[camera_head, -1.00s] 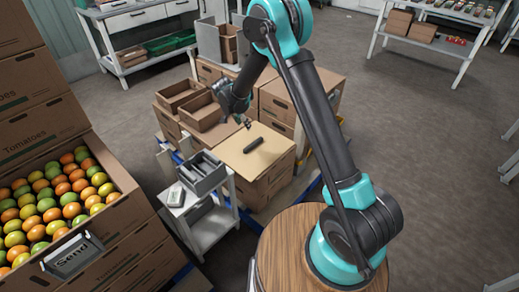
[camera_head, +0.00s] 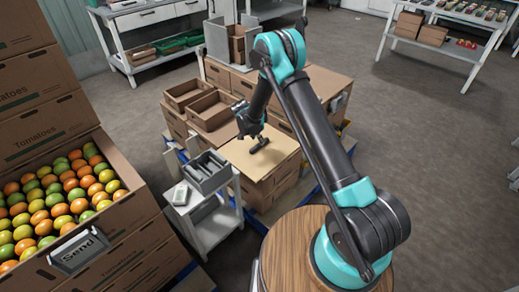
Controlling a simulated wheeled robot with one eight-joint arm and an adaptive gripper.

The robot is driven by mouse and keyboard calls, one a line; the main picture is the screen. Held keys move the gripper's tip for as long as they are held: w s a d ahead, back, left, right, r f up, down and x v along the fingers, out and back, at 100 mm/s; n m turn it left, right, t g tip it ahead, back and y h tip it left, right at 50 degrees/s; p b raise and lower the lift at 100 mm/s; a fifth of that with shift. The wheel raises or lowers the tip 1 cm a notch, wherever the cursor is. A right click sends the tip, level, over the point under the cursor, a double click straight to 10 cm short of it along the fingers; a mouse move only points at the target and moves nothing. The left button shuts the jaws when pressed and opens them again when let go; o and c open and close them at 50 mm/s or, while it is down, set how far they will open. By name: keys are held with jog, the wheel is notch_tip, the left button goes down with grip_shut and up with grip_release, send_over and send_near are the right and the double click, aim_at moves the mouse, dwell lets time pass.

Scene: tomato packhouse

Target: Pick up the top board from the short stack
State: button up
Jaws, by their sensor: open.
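A flat tan board (camera_head: 280,160) lies on top of a short stack of brown cardboard boxes (camera_head: 281,184) in the middle of the view. A small dark bar-shaped object (camera_head: 260,146) lies on the board. My gripper (camera_head: 257,138) is over the board, right by the dark object and pointing down. It is open, and its fingers are small and dark here. I cannot tell whether they touch the object. The gripper and wrist hide part of the board's far left side.
Open brown boxes (camera_head: 211,111) stand left of and behind the board. A small grey table (camera_head: 209,226) with a grey divided bin (camera_head: 207,172) is at front left. A crate of tomatoes stands at far left.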

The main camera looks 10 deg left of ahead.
aim_at(259, 144)
jog(key=shift+x, duration=2.25)
jog(key=shift+s+a, duration=0.15)
grip_shut()
